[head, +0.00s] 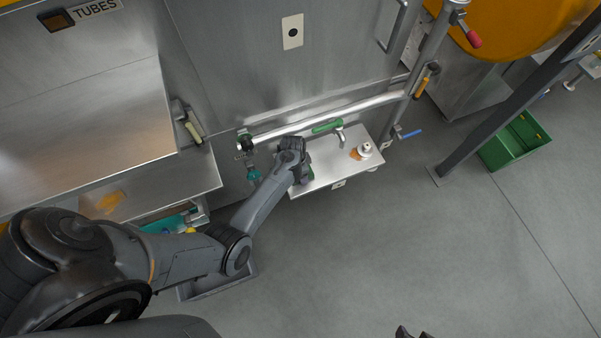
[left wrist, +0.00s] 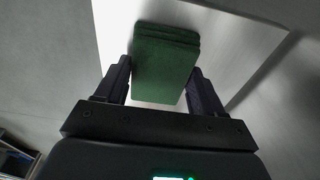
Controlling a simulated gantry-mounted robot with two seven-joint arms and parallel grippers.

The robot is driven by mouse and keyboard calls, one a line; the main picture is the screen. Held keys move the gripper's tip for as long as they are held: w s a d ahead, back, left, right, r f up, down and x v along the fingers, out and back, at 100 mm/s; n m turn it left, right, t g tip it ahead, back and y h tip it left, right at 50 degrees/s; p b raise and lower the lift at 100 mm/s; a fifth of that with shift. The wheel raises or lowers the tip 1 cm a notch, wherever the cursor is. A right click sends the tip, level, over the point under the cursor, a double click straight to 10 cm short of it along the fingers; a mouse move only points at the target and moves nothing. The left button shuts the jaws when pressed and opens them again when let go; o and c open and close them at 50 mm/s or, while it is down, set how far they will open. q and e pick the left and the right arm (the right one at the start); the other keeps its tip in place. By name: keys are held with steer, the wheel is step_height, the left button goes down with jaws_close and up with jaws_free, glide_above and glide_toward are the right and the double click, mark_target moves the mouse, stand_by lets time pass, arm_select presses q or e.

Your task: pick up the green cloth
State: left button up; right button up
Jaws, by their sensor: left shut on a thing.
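The green cloth (left wrist: 165,62) is a thick, folded, dark green pad in the left wrist view. It sits between the two fingers of my left gripper (left wrist: 160,82), which is shut on it. In the head view my left gripper (head: 291,148) is over the left part of a small pale shelf (head: 328,160), below a steel pipe. I cannot tell whether the cloth touches the shelf. Dark tips of what looks like my right gripper (head: 413,333) show at the bottom edge of the head view.
A white round item (head: 365,149) and a small orange piece stand on the shelf's right. A steel pipe (head: 330,116) with a green handle (head: 327,126) runs close behind my left gripper. A green crate (head: 515,141) is on the floor at right. The middle floor is clear.

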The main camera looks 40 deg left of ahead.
arm_select(q)
steer(key=shift+r, duration=0.1)
steer(key=shift+d+r+p, duration=0.1)
steer(key=shift+r+p, duration=0.3)
steer(key=shift+p, duration=0.15)
step_height(320, 180, up, 6)
steer(key=p, duration=0.4)
steer(key=shift+r, duration=0.1)
steer(key=shift+s+d+p, duration=0.9)
steer(key=shift+s+d, duration=0.6)
steer(key=shift+d, duration=1.45)
steer(key=shift+s+d+p, duration=0.9)
steer(key=shift+s+d, duration=0.55)
steer(key=shift+d, duration=1.5)
steer(key=shift+s+d+p, duration=0.9)
steer(key=shift+s+d, duration=0.6)
steer(key=shift+d, duration=1.45)
